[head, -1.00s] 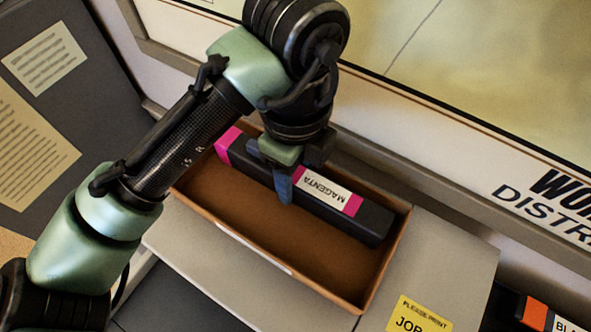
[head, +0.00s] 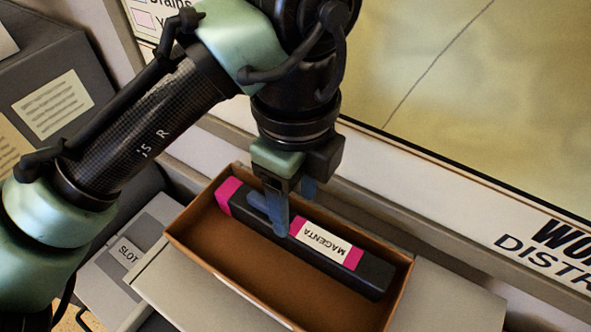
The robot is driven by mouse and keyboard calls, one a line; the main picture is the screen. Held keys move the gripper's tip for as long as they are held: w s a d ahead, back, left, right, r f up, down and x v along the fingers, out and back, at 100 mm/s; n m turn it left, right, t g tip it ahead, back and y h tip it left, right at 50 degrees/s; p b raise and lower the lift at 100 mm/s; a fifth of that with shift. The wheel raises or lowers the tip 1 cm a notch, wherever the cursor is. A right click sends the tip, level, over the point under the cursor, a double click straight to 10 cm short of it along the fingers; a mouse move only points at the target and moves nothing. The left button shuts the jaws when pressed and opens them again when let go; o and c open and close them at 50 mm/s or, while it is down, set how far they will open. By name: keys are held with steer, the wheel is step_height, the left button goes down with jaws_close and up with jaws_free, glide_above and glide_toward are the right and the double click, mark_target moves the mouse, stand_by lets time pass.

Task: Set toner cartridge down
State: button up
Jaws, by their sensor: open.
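The toner cartridge (head: 341,268) is a long black block with magenta bands and a white label reading MAGENTA. It lies lengthwise inside an open brown box (head: 237,277), along the far wall. My gripper (head: 290,205) is above the cartridge's middle, pointing down. Its blue fingers are open, one on the near side and the other partly hidden behind it. The fingertips are close to the cartridge; I cannot tell whether they touch it.
The box stands on a pale grey surface (head: 447,300) against a wall with a large framed board (head: 440,90). The near half of the box floor is bare.

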mark_target(295, 226)
steer(key=shift+r, duration=2.6)
